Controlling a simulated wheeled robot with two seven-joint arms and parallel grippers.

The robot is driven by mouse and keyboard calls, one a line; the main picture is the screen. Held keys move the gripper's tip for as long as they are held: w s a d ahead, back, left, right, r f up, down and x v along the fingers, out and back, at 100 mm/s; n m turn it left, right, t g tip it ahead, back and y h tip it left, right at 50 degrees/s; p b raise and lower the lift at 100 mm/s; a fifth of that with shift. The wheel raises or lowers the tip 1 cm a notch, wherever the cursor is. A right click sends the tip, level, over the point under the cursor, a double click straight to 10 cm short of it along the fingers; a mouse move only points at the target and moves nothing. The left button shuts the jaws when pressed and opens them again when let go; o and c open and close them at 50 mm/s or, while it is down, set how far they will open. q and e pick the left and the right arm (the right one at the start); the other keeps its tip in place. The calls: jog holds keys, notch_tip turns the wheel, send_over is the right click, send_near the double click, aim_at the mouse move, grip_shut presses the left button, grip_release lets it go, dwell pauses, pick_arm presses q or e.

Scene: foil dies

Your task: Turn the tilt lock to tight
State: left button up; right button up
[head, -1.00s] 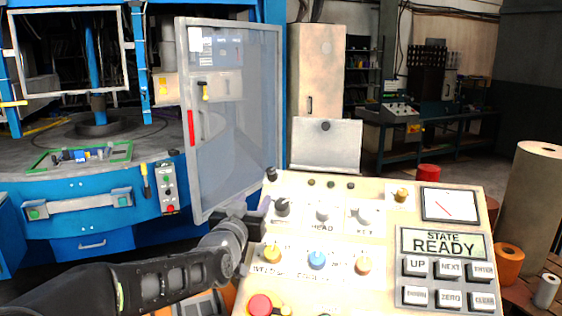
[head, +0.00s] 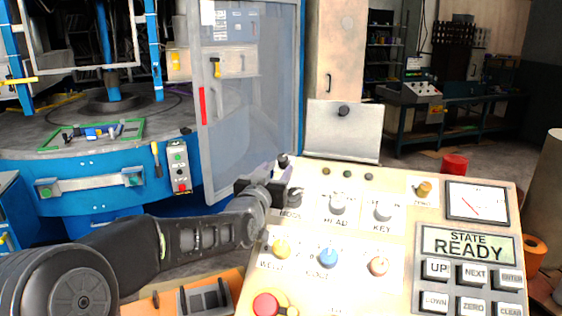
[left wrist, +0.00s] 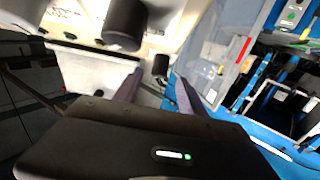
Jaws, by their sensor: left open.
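A small black knob (head: 283,160) stands at the far left corner of the sloped control panel (head: 400,245). No label reads beside it, so I cannot confirm that it is the tilt lock or tell its setting. My left gripper (head: 281,176) is at this corner, just in front of the knob, and partly covers the panel edge. In the left wrist view the open fingers (left wrist: 157,88) point toward the black knob (left wrist: 160,65), which shows in the gap between them, apparently untouched. My right gripper is not in view.
The dark MODE knob (head: 294,197) is close beside the left gripper. HEAD (head: 338,205) and KEY (head: 383,211) knobs are farther right. A red button (head: 266,304) is at the near left. A clear door (head: 250,110) stands behind the gripper. The display reads READY.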

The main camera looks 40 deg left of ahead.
aim_at(281, 163)
pick_arm(q)
jog(key=p+x, duration=0.1)
jog(key=x, duration=0.4)
jog(key=shift+w, duration=0.1)
grip_shut()
dwell(0.4)
